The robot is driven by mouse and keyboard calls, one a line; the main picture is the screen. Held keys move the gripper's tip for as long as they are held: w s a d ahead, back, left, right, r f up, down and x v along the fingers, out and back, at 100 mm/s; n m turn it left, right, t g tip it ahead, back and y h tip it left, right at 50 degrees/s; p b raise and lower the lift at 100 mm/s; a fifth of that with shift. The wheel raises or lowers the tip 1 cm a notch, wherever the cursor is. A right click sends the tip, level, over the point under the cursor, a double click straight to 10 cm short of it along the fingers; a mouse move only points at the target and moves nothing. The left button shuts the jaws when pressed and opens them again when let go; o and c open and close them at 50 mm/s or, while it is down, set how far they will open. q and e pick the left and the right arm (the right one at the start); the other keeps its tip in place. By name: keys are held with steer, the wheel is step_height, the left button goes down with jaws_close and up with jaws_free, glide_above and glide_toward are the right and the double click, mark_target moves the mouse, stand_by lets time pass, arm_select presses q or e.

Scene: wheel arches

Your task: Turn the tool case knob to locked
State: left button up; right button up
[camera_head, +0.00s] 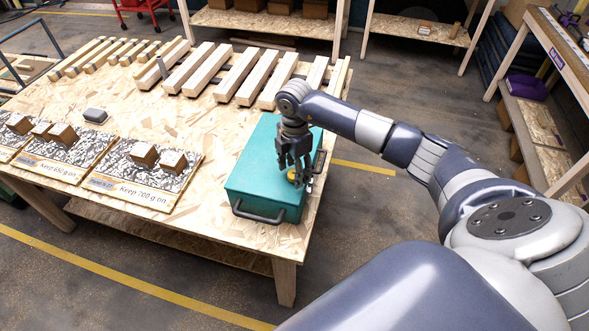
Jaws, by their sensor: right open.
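The teal tool case (262,172) lies on the right end of the wooden table. It has a dark handle on its near side and another on its right side. A small yellow knob (292,177) shows at the case's right edge, partly hidden by my right gripper. My right gripper (298,180) points down over the right part of the case, with its fingers apart around or beside the knob. I cannot tell whether the fingers touch it. My left gripper is not in view.
The table (215,135) also holds wooden slats (235,75), a small grey object (95,115) and gravel boards with wooden blocks (140,170). Shelves (265,22) stand at the back, and another shelf unit (540,110) stands at the right. The table surface left of the case is bare.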

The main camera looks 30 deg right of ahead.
step_height(320, 180, up, 12)
steer(key=shift+f, duration=0.25)
stand_by(0.5)
